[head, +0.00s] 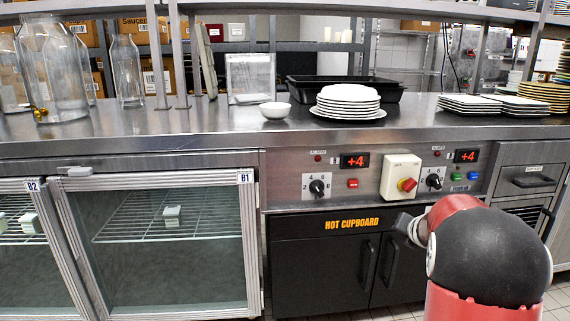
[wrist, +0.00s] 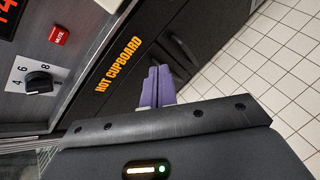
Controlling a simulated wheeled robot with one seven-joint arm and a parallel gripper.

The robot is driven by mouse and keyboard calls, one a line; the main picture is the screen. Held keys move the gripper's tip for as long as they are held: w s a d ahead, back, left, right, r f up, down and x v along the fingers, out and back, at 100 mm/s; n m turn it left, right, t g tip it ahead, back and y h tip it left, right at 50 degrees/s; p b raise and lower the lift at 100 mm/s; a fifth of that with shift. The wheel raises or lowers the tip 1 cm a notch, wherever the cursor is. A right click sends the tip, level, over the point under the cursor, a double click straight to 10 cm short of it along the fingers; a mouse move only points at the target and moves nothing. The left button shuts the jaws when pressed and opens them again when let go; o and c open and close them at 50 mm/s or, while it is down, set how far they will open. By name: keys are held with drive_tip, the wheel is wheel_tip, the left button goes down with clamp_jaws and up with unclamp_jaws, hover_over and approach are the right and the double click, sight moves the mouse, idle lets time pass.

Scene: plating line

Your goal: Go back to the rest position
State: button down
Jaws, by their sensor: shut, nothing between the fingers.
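My gripper (wrist: 158,84) shows in the wrist view as two purple fingers held together, with nothing between them. It is in the air in front of the black hot cupboard (wrist: 180,40), which has yellow lettering. In the head view my red and black arm stands at the lower right, in front of the hot cupboard (head: 318,262), and the gripper's fingers cannot be made out there.
A steel counter (head: 210,125) carries a stack of white plates (head: 348,100), a white bowl (head: 275,110), a black tray (head: 390,88) and glass jars (head: 126,70). A glass-door fridge (head: 165,270) stands at left. Tiled floor (wrist: 270,70) is clear on the right.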

drive_tip(key=s+a+r+m+g+h, duration=0.1)
drive_tip(key=s+a+r+m, duration=0.2)
drive_tip(key=s+r+m, duration=0.35)
drive_tip(key=s+a+r+m+h, duration=0.1)
drive_tip(key=s+a+r+m, duration=0.2)
drive_tip(key=s+m, duration=0.55)
drive_tip(key=s+a+f+m+g+y, duration=0.2)
drive_tip(key=s+a+m, duration=0.4)
drive_tip(key=s, duration=0.5)
drive_tip(key=s+a+f+m+g+y, duration=0.2)
drive_tip(key=s+a+f+m, duration=0.2)
drive_tip(key=s+a+m, duration=0.3)
drive_tip(key=s+a, duration=0.2)
drive_tip(key=s, duration=0.3)
drive_tip(key=shift+a+m+y, duration=0.2)
drive_tip(key=shift+m+y, duration=0.1)
